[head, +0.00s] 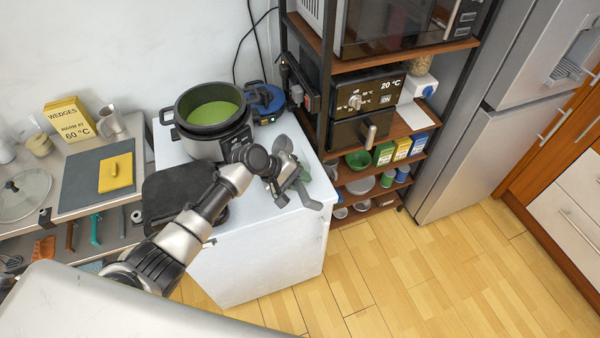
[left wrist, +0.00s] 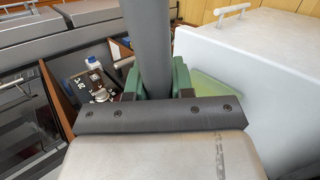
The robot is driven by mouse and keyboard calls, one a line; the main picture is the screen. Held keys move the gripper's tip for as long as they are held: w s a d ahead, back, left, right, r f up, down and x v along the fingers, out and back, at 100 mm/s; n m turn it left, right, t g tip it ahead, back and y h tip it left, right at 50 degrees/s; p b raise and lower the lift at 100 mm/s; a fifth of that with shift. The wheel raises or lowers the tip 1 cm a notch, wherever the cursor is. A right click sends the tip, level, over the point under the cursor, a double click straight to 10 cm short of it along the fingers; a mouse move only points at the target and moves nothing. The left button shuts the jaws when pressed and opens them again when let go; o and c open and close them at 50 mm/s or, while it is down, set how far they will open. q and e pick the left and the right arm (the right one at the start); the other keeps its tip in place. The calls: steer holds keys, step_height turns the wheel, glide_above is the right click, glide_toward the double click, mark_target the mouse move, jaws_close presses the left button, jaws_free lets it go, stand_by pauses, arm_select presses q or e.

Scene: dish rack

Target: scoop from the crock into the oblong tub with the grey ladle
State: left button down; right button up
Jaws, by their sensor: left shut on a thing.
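The crock (head: 212,118) is a dark pot holding green contents, at the back of the white worktop in the head view. My left gripper (head: 287,178) is to its right and nearer, above the worktop's right side. It is shut on the grey ladle (head: 282,144), whose thick grey handle (left wrist: 147,45) rises between the green finger pads in the left wrist view. A pale green translucent piece (left wrist: 211,92) beside the fingers may be the oblong tub; it is mostly hidden, so I cannot tell. My right gripper is not in view.
A shelf rack (head: 385,160) with an oven (head: 365,98) stands close on the right. The wooden floor in front is clear.

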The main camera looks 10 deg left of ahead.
arm_select(q)
steer(key=shift+w+d+g+y, duration=0.1)
steer(key=shift+g+y, duration=0.7)
steer(key=shift+y, duration=0.1)
steer(key=g+y, duration=0.1)
steer(key=y, duration=0.1)
steer(key=r+g+y, duration=0.1)
steer(key=g+y, duration=0.2)
steer(key=shift+w+d+r+m+y, duration=0.1)
steer(key=shift+d+r+m+y, duration=0.1)
steer(key=shift+r+m+y, duration=0.15)
steer(key=shift+a+r, duration=0.1)
